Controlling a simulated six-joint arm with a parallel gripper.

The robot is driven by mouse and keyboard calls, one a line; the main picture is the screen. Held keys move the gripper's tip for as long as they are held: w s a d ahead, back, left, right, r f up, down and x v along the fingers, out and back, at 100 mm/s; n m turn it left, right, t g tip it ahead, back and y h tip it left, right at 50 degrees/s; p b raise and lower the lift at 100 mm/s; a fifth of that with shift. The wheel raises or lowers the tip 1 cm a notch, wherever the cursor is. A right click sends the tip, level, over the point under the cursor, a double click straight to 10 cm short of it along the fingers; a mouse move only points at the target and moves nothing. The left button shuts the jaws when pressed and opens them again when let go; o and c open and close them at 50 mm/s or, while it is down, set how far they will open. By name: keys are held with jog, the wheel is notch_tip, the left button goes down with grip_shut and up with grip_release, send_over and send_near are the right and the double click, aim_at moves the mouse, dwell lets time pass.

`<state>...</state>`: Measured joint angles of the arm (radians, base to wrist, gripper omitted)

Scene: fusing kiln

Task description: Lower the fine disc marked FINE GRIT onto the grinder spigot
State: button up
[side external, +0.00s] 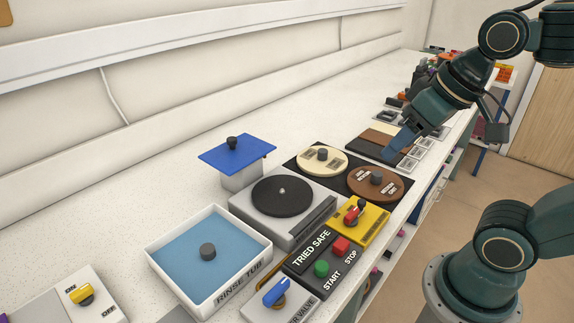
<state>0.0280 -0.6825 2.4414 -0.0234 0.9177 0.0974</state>
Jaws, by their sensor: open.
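The grinder (240,206) is a grey box with a round black plate (265,205) on top. A small pale spigot (282,190) stands at the plate's centre, with no disc on it. Behind and to the right, a cream disc (309,167) and a brown disc (362,191) lie flat on a black mat (292,164), each with a dark knob. Both carry labels too small to read surely, so I cannot tell which says FINE GRIT. My gripper (390,156) is open and empty, beyond the brown disc, above a dark and brown board (376,137). Its fingertips are partly unclear.
A white rinse tub (220,286) with a dark knob inside stands front left. A blue-topped stand (238,157) is behind the grinder. A yellow switch box (373,227), a TRIED SAFE start/stop panel (310,268) and a blue-handled valve (277,292) line the front edge.

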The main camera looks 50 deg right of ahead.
jog(key=w+d+r+m+g, duration=0.1)
jog(key=w+d+r+m, duration=0.15)
jog(key=w+m, duration=0.4)
jog(key=m+g+y, duration=0.2)
jog(key=m+g, duration=0.2)
jog(key=m, duration=1)
send_over(323, 150)
jog(key=shift+s+d+f, duration=0.1)
jog(key=shift+d+f, duration=0.05)
jog(key=shift+f, duration=4.15)
jog(key=shift+s+d+f, duration=0.1)
jog(key=shift+d+f, duration=0.05)
jog(key=shift+f, duration=4.1)
jog(key=shift+w+a+f, duration=0.1)
jog(key=shift+a+f, duration=0.05)
jog(key=shift+f, duration=1.15)
jog(key=shift+a+f, duration=0.15)
jog(key=shift+f, duration=1.1)
